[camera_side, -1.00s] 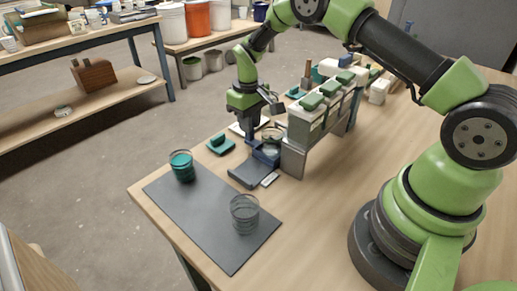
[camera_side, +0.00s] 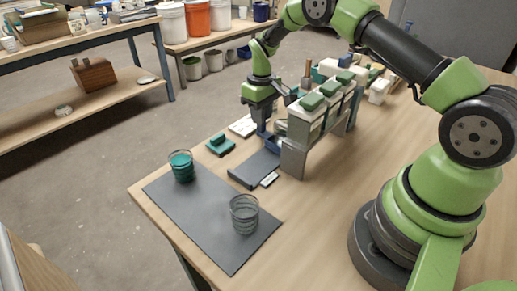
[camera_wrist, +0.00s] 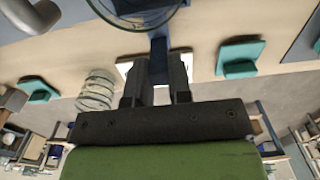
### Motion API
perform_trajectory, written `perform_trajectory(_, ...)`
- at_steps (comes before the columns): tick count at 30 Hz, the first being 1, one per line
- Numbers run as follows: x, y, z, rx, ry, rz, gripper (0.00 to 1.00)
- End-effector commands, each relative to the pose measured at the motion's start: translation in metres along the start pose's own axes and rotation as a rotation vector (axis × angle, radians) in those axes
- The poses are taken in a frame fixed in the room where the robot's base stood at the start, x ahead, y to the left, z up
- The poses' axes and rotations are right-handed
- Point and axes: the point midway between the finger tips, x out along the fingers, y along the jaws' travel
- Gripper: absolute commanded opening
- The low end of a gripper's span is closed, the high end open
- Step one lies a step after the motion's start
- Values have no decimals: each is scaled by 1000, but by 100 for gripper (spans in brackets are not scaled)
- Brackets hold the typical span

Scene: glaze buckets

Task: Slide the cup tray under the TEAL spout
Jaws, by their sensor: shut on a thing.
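The blue cup tray (camera_side: 272,143) is on the table at the row of dispensers, mostly hidden behind the nearest one in the side view. In the wrist view the tray (camera_wrist: 156,24) carries a clear glass cup (camera_wrist: 150,26). My gripper (camera_side: 262,130) is shut on the tray's blue handle; the wrist view shows the handle between the fingers of my gripper (camera_wrist: 158,80). White dispensers with green-teal lids (camera_side: 312,101) stand in a row on a grey stand (camera_side: 293,160). The spouts' colours do not show, so I cannot tell which is teal.
A teal block (camera_side: 220,145) and a white card (camera_side: 243,126) lie left of the row. A dark slab (camera_side: 254,168) lies in front. A grey mat (camera_side: 205,217) holds a teal-filled glass (camera_side: 181,166) and a clear glass (camera_side: 244,214).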

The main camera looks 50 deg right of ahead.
Motion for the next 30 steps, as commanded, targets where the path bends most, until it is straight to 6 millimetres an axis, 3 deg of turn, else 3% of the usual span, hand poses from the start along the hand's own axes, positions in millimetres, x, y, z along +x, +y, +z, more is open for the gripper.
perform_trajectory(5,0,3,0,1,1,0,0)
perform_trajectory(21,-1,40,0,2,2,1,0)
perform_trajectory(30,-1,43,0,1,2,1,0)
